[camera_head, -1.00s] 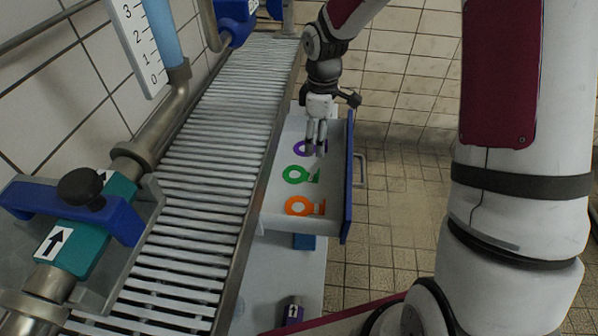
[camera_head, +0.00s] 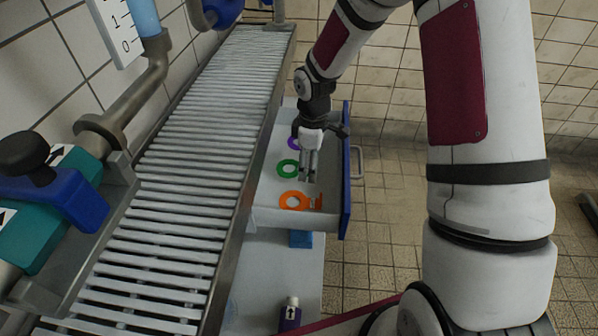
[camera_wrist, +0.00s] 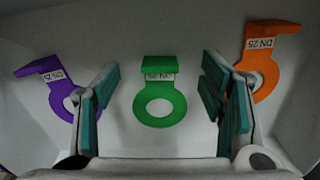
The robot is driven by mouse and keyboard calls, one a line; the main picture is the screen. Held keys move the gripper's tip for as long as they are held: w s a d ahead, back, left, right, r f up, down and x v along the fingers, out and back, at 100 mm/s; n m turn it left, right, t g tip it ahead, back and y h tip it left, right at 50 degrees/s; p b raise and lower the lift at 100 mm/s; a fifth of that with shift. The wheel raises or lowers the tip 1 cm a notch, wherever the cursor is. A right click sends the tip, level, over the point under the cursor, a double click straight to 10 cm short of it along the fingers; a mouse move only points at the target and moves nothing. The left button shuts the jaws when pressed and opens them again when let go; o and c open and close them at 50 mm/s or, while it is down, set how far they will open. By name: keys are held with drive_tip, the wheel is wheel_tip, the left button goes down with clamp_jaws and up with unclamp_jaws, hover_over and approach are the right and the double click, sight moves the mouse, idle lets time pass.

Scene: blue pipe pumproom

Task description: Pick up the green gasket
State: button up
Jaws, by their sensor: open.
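The green gasket (camera_wrist: 160,101) lies flat on the white drawer floor (camera_head: 267,197). It is a ring with a tab marked DN 25. In the wrist view it sits between my open fingers, apart from both. In the head view the green gasket (camera_head: 286,169) shows its ring, and my gripper hides its tab. My gripper (camera_head: 309,178) points down over the drawer, and its fingers (camera_wrist: 160,105) are spread and empty. Its height above the gasket is hard to tell.
A purple gasket (camera_wrist: 60,88) lies to the left and an orange gasket (camera_wrist: 267,65) to the right in the wrist view. The drawer's blue front (camera_head: 346,180) stands on the right. A metal grating (camera_head: 190,170) runs along the left.

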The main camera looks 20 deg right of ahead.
drive_tip(key=shift+f, duration=0.5)
drive_tip(key=c, duration=1.2)
drive_tip(key=shift+r, duration=0.2)
